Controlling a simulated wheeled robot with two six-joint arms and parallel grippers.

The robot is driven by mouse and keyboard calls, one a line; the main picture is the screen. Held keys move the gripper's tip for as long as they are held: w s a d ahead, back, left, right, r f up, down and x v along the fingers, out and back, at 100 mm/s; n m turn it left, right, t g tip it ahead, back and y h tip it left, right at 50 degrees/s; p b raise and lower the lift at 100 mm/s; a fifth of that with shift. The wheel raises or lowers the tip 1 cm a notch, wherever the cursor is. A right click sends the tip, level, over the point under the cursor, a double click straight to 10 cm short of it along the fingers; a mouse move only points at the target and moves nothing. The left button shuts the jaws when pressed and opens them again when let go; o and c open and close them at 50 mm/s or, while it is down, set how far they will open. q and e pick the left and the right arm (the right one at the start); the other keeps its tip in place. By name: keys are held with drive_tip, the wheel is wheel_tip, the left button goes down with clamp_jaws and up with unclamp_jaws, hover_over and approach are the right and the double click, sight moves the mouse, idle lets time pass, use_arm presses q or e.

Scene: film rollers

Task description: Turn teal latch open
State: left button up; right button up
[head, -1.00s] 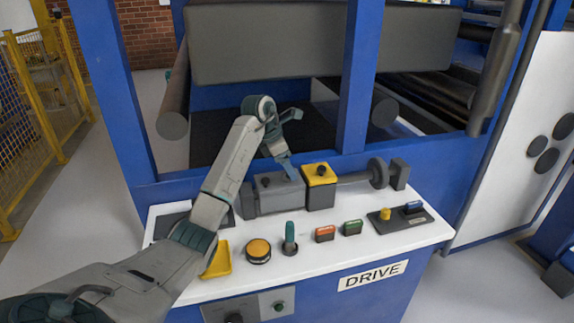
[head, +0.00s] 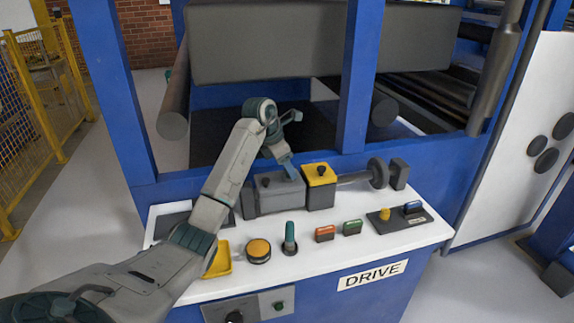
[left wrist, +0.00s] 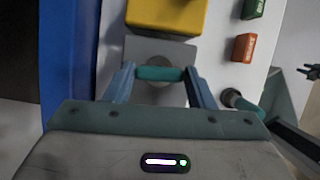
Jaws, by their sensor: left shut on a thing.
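The teal latch (left wrist: 160,73) is a short bar on a round pivot on top of a grey box (left wrist: 178,48). In the left wrist view it lies crosswise between the two blue fingers of my left gripper (left wrist: 161,76), which is shut on it. In the head view the left gripper (head: 289,170) reaches down onto the grey box (head: 279,192), and the latch is hidden behind the fingers.
A yellow-topped block (head: 320,174) with a black knob adjoins the grey box. On the white console stand a teal upright lever (head: 290,235), a yellow button (head: 258,250), a red button (head: 324,233) and a green button (head: 352,227). A blue post (head: 357,80) rises behind.

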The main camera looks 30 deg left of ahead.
use_arm(q)
drive_tip(key=shift+r+n+p, duration=0.1)
drive_tip(key=shift+n+p, duration=0.2)
drive_tip(key=shift+n, duration=0.3)
drive_tip(key=n+y+p, duration=0.1)
drive_tip(key=n, duration=0.2)
drive_tip(key=n+t+y+p, duration=0.1)
drive_tip(key=n, duration=0.2)
drive_tip(key=shift+d+y, duration=0.2)
drive_tip(key=shift+y, duration=0.1)
drive_tip(key=shift+n+y+p, duration=0.4)
drive_tip(key=shift+n+p, duration=0.2)
drive_tip(key=shift+n, duration=0.4)
use_arm(e)
drive_tip(key=s+f, duration=0.5)
drive_tip(key=s, duration=0.5)
drive_tip(key=shift+s+d, duration=0.2)
drive_tip(key=shift+d, duration=0.25)
use_arm(q)
drive_tip(key=shift+n, duration=0.3)
drive_tip(key=o, duration=1)
drive_tip(key=shift+s, duration=0.1)
